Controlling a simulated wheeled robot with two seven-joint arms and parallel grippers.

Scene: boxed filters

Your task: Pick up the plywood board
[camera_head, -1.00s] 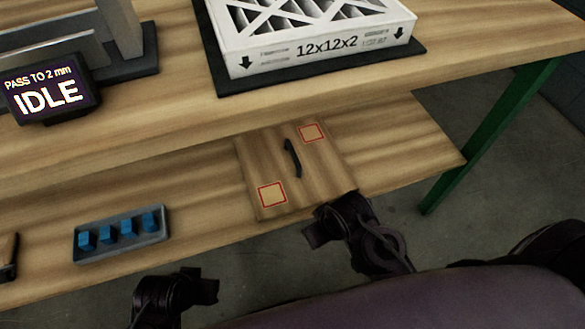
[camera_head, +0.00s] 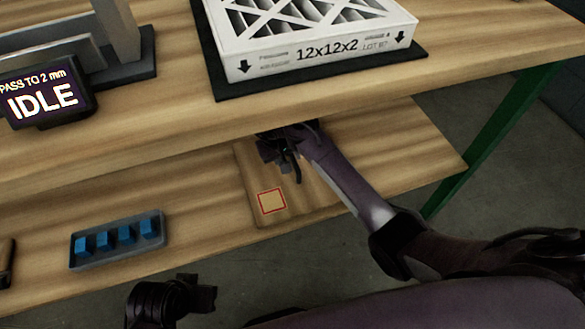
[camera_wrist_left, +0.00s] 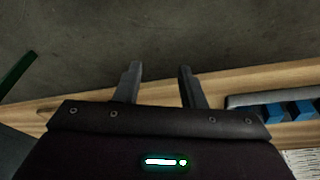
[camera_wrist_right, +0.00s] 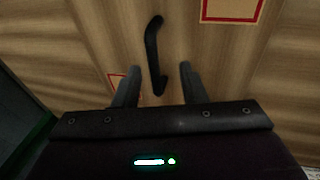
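The plywood board (camera_head: 290,217) lies flat on the lower shelf, with a black handle and red-outlined squares. In the head view my right arm covers its far part, and only the near square shows. My right gripper (camera_head: 283,160) is over the board at the handle. In the right wrist view, the black handle (camera_wrist_right: 155,55) stands just ahead of the open fingers (camera_wrist_right: 158,85), its near end close to the gap between them. The fingers do not hold it. My left gripper (camera_head: 205,292) is at the bottom, off the shelf edge; its fingers (camera_wrist_left: 160,80) are apart and empty.
The upper bench top (camera_head: 150,130) overhangs the shelf just behind the board. A boxed filter (camera_head: 320,45) sits on a black mat above. A grey tray (camera_head: 118,240) with several blue blocks is left of the board. A green leg (camera_head: 490,140) stands at right.

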